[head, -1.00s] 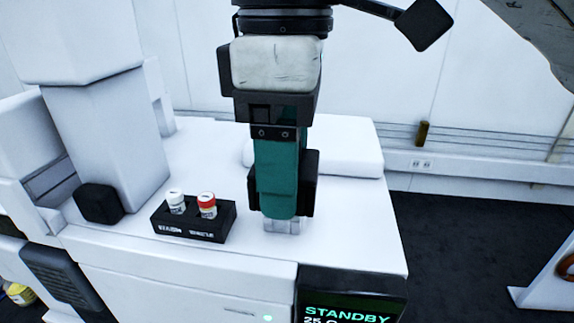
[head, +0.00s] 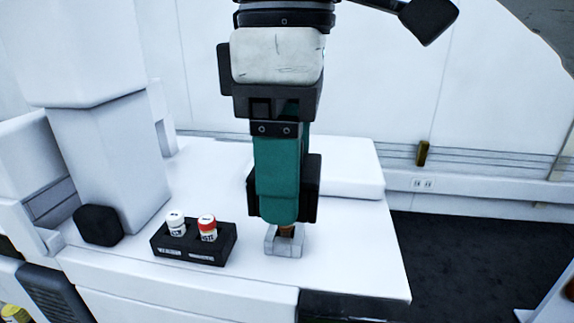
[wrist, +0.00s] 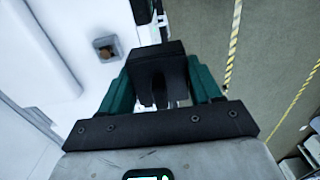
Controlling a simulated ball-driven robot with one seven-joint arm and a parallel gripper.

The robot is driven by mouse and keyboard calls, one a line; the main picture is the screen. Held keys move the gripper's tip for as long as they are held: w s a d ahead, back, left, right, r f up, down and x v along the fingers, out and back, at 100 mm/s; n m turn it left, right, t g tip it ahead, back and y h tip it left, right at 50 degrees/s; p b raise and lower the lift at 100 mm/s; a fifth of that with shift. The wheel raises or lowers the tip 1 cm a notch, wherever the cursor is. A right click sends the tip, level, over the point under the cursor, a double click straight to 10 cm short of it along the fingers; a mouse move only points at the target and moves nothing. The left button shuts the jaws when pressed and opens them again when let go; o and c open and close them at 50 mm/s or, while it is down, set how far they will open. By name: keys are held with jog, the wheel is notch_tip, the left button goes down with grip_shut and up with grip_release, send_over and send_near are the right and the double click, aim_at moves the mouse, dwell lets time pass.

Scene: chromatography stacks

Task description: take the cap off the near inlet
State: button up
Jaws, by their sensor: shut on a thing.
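My gripper (head: 278,222) has teal fingers that point down, just above the near inlet's grey square mount (head: 284,247). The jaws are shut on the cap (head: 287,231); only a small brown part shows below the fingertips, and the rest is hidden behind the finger. From this angle I cannot tell whether the cap is clear of the mount. In the wrist view the teal fingers flank a black block (wrist: 158,62), which hides the fingertips. A grey square mount with a brown round centre (wrist: 106,48) shows to the left; I cannot tell which inlet it is.
A black rack (head: 195,248) with a white-capped vial (head: 175,224) and a red-capped vial (head: 208,228) stands left of the inlet. A white tower (head: 110,150) and a dark knob (head: 98,225) are further left. The white top (head: 355,260) is clear to the right.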

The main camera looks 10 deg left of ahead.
jog(key=shift+r, duration=1.25)
jog(key=shift+f, duration=0.1)
